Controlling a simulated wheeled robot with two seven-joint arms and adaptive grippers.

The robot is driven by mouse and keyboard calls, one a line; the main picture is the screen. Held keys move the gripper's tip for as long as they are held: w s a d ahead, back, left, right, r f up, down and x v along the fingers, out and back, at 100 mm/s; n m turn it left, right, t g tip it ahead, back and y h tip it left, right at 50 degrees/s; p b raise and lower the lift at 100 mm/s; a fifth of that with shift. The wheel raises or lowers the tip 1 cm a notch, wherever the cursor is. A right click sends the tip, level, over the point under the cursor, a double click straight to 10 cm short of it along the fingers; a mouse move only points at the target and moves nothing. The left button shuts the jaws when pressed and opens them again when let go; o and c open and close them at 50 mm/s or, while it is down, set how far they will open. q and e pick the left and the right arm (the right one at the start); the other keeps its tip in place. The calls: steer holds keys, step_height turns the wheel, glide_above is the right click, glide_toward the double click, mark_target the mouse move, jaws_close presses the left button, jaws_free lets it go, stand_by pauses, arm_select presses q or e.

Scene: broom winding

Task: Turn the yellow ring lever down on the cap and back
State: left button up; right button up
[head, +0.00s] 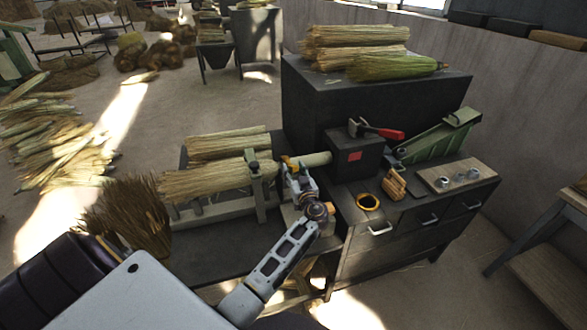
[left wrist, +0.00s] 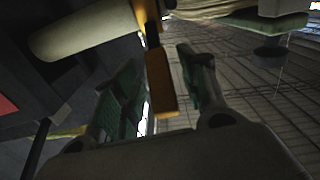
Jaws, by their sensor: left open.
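The yellow ring lever (head: 291,161) sits at the right end of the broom bundle (head: 205,183), by a pale round bar (head: 319,159). In the left wrist view the lever (left wrist: 162,92) hangs down between my fingers, below the pale bar (left wrist: 85,32). My left gripper (head: 294,172) is at the lever. In the left wrist view its two green-padded fingers (left wrist: 158,88) stand apart on either side of the lever, with gaps visible. I cannot make out the cap clearly; the gripper hides part of this area. My right gripper is not in view.
A dark box with a red patch (head: 354,156) stands right of the bar. A red-handled clamp (head: 380,131) is on top of it. Straw bundles (head: 355,45) lie on the tall cabinet.

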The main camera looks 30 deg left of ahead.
arm_select(q)
steer(key=shift+w+a, duration=0.35)
steer(key=shift+a, duration=0.05)
jaws_close()
